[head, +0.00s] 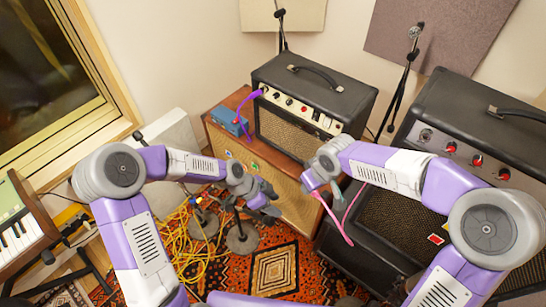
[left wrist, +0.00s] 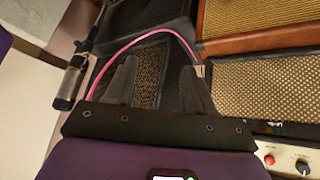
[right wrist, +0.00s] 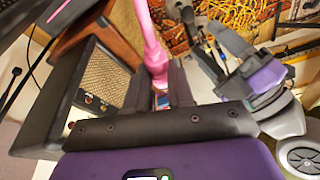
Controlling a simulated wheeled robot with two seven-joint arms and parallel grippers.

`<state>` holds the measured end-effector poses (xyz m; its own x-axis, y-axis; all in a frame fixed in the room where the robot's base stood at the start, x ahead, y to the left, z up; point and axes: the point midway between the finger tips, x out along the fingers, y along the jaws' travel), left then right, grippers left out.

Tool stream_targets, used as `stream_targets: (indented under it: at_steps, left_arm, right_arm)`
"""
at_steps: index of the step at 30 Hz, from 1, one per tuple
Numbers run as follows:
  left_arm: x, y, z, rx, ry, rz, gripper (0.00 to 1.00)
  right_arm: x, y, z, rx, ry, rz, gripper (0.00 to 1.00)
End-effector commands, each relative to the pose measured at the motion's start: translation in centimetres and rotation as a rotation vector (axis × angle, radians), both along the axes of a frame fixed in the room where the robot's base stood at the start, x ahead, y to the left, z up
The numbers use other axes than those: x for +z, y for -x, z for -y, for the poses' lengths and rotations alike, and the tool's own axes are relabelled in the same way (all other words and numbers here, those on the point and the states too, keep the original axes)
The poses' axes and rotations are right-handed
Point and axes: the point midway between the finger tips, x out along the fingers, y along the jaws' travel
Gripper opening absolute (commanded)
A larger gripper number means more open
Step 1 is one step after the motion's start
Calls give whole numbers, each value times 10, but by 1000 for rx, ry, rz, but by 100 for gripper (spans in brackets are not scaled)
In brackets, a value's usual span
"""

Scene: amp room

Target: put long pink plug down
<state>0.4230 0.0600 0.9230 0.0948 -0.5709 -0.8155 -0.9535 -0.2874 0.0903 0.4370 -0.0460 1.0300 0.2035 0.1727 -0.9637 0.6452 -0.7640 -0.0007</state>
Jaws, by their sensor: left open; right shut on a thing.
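The long pink plug (head: 333,218) hangs below my right gripper (head: 317,180) in the head view, in front of the amps and above the floor. In the right wrist view the plug (right wrist: 148,35) shows large and blurred, coming up from between the fingers (right wrist: 168,88), which are shut on it. A thin pink cable (head: 352,203) shows beside it, and it arcs across the left wrist view (left wrist: 150,35). My left gripper (head: 266,198) is open and empty, left of the plug; its spread fingers (left wrist: 158,82) show in the left wrist view. The plug's tip is hard to make out.
A small black amp (head: 312,92) stands on a brown cabinet (head: 284,188), with a blue box (head: 229,121) and purple cable (head: 249,100) beside it. A large black amp (head: 455,128) stands right. Mic stands and yellow cables (head: 187,245) crowd the patterned rug (head: 272,270).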

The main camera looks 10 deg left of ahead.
Motion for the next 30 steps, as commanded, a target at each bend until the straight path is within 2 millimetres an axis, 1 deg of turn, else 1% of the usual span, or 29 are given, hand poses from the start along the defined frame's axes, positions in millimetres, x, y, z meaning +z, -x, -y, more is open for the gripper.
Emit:
stream_targets:
  at_steps: [1,3,5,6,8,9,12,16,20,23,26,30]
  left_arm:
    - [18,-9,-1,-79,1,67,54]
    - [41,-18,-1,-203,1,158,54]
    - [62,-23,-1,-312,-1,238,54]
    - [77,-27,-1,-384,-4,293,54]
    - [97,-31,-2,-490,-8,371,54]
    - [111,-32,-2,-559,-12,423,54]
    - [141,-34,-3,-717,-21,537,54]
    - [171,-33,-4,-873,-32,650,54]
    - [187,-31,-4,-963,-39,713,54]
    - [189,-30,-3,-994,-39,732,54]
    - [184,-31,3,-1001,-39,736,54]
    - [166,-31,17,-1004,-37,734,54]
  right_arm:
    - [0,0,0,0,0,0,0]
    - [0,0,0,0,0,0,0]
    - [0,0,0,0,0,0,0]
    - [0,0,0,0,0,0,0]
    - [0,0,0,0,0,0,0]
    - [0,0,0,0,0,0,0]
    - [0,0,0,0,0,0,0]
    - [0,0,0,0,0,0,0]
    - [0,0,0,0,0,0,0]
    - [0,0,0,0,0,0,0]
    - [0,0,0,0,0,0,0]
    - [0,0,0,0,0,0,0]
